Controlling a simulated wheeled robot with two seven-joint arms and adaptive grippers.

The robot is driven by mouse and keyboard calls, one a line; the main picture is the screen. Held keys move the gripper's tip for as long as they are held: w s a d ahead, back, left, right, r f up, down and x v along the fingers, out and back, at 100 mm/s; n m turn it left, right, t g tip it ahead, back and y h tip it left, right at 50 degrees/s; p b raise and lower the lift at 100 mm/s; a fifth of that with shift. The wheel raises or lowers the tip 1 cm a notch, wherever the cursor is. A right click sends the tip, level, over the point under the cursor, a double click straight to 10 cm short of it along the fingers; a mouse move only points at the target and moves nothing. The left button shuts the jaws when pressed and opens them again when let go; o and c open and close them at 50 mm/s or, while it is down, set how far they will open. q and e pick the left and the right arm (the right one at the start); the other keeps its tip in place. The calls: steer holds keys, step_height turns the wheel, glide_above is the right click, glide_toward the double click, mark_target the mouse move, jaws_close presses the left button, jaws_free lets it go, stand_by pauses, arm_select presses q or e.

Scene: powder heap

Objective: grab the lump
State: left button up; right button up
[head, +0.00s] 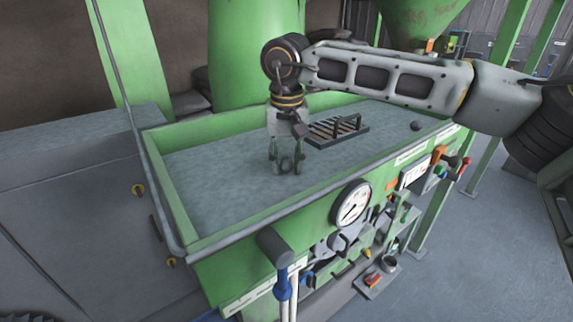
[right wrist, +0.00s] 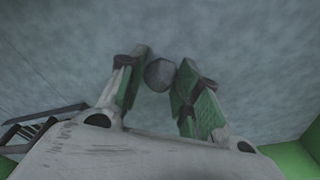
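My right gripper (head: 286,168) points down over the grey powder in the green-walled tray (head: 235,228). In the right wrist view, a small round grey lump (right wrist: 159,74) lies between the two fingertips of my right gripper (right wrist: 163,64). It fills most of the gap and looks very close to both fingers; I cannot tell whether both press on it. My left gripper is not in view.
A slotted dark grate (head: 337,130) lies on the powder right of the gripper. Another dark lump (head: 416,126) sits near the tray's right end. A round gauge (head: 351,204) is on the tray's front. The powder left of the gripper is clear.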

mark_target(287, 158)
steer(key=c, duration=0.3)
steer(key=shift+c, duration=0.2)
steer(key=shift+r, duration=0.1)
steer(key=shift+r+b, duration=0.7)
steer(key=shift+r, duration=4.25)
